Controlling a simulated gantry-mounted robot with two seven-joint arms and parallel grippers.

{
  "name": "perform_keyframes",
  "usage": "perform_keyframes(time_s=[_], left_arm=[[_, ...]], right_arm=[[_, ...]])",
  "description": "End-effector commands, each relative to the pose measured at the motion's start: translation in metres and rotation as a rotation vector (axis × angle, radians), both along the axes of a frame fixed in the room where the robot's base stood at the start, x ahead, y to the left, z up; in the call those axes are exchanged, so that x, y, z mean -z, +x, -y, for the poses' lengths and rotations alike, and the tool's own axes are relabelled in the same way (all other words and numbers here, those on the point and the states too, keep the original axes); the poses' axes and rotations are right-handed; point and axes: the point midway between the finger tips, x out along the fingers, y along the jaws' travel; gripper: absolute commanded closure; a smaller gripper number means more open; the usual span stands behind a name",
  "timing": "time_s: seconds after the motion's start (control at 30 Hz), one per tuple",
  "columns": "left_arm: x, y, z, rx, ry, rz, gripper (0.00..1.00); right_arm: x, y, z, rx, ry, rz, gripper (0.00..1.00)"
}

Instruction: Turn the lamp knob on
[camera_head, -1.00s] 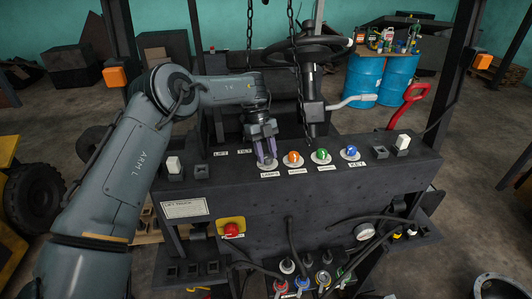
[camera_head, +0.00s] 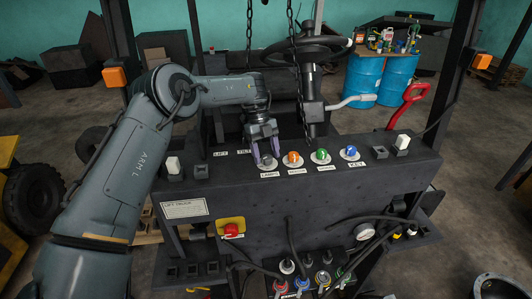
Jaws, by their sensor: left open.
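The lamp knob (camera_head: 268,163) is the leftmost in the row of knobs on the dark dashboard, above a label that seems to read LAMPS. Its upper part is partly hidden by my left gripper. My left gripper (camera_head: 265,157) points down over this knob, with its purple-grey fingers open and set on either side of it. I cannot tell whether the fingers touch the knob. My left arm comes in from the left. My right gripper is not in view.
An orange knob (camera_head: 293,158), a green knob (camera_head: 320,156) and a blue knob (camera_head: 350,152) stand in line to the right. White switches (camera_head: 173,165) sit toward the panel's ends. A steering wheel (camera_head: 308,43) and hanging chains (camera_head: 249,38) are behind. A red button (camera_head: 231,230) is below.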

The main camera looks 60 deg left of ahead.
Motion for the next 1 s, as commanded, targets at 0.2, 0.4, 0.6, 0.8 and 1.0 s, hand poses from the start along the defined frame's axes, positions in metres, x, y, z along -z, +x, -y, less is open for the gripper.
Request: perform_keyframes(time_s=[0.2,0.4,0.6,0.8,1.0], left_arm=[[-0.014,0.001,0.0,0.001,0.003,0.003,0.34],[-0.044,0.004,0.009,0.005,0.001,0.004,0.34],[-0.067,0.015,0.047,0.004,0.002,0.003,0.34],[-0.09,0.026,0.08,0.003,0.001,0.001,0.34],[-0.108,0.033,0.101,0.001,-0.001,-0.001,0.34]], right_arm=[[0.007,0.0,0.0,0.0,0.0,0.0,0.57],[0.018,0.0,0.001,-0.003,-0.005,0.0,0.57],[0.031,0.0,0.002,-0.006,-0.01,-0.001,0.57],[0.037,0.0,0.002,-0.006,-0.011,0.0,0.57],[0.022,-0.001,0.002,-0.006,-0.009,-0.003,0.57]])
